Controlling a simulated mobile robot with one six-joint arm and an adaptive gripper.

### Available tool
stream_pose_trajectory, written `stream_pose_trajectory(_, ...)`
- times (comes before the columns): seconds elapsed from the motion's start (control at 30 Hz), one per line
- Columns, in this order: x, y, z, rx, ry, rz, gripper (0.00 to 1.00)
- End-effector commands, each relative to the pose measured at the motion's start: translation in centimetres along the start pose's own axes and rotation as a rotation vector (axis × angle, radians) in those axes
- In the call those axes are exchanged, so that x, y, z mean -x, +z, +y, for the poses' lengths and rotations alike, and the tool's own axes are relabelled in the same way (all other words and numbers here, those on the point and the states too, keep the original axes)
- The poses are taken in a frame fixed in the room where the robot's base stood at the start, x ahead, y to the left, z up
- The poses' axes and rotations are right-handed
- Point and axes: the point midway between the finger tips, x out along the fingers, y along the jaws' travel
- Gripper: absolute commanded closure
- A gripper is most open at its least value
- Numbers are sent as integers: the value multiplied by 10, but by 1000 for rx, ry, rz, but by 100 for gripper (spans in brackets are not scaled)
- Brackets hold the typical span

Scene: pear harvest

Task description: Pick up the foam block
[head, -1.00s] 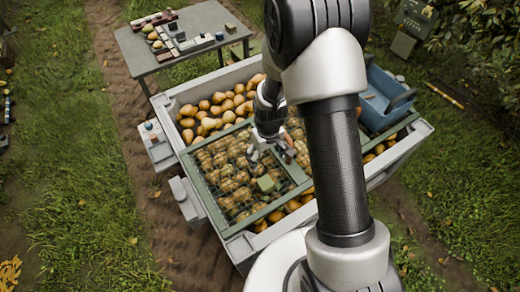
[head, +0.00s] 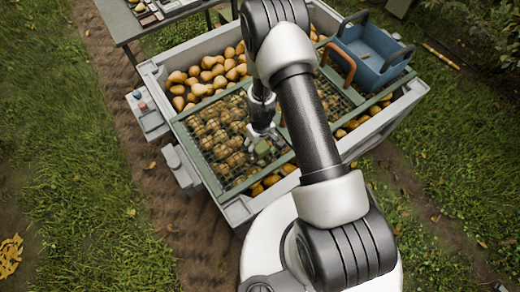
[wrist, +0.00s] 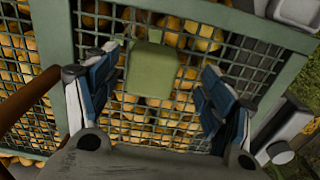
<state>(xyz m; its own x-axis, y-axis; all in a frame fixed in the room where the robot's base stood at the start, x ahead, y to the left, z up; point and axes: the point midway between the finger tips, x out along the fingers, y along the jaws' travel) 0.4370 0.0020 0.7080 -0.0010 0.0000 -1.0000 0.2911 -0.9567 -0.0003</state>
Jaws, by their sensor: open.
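The foam block (wrist: 152,70) is a pale green block lying on the green wire mesh over the pears. In the head view the foam block (head: 263,147) shows small, partly hidden by my gripper (head: 260,138). In the wrist view my gripper (wrist: 157,78) is open, with one blue-padded finger on each side of the picture. The block lies between and slightly beyond the fingertips, nearer the left one. Nothing is held, and I cannot tell whether a finger touches the block.
The mesh sits in a green frame (head: 212,178) across a large pale bin (head: 158,88) of pears. A blue crate (head: 372,62) stands on the bin's right side. A grey table (head: 122,22) is at the back left. Grass surrounds the bin.

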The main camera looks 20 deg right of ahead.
Motion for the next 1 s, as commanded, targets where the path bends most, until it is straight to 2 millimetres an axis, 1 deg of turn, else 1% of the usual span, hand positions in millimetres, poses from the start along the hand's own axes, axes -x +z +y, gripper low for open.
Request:
stream_pose_trajectory(0.17,-10,0,2,-1,0,0,25)
stream_pose_trajectory(0.4,-46,-1,7,-1,0,-1,25)
stream_pose_trajectory(0.5,-54,-1,7,-1,0,1,25)
stream_pose_trajectory(0.7,-53,-1,7,0,0,1,25)
stream_pose_trajectory(1.0,-53,-1,7,0,0,1,44)
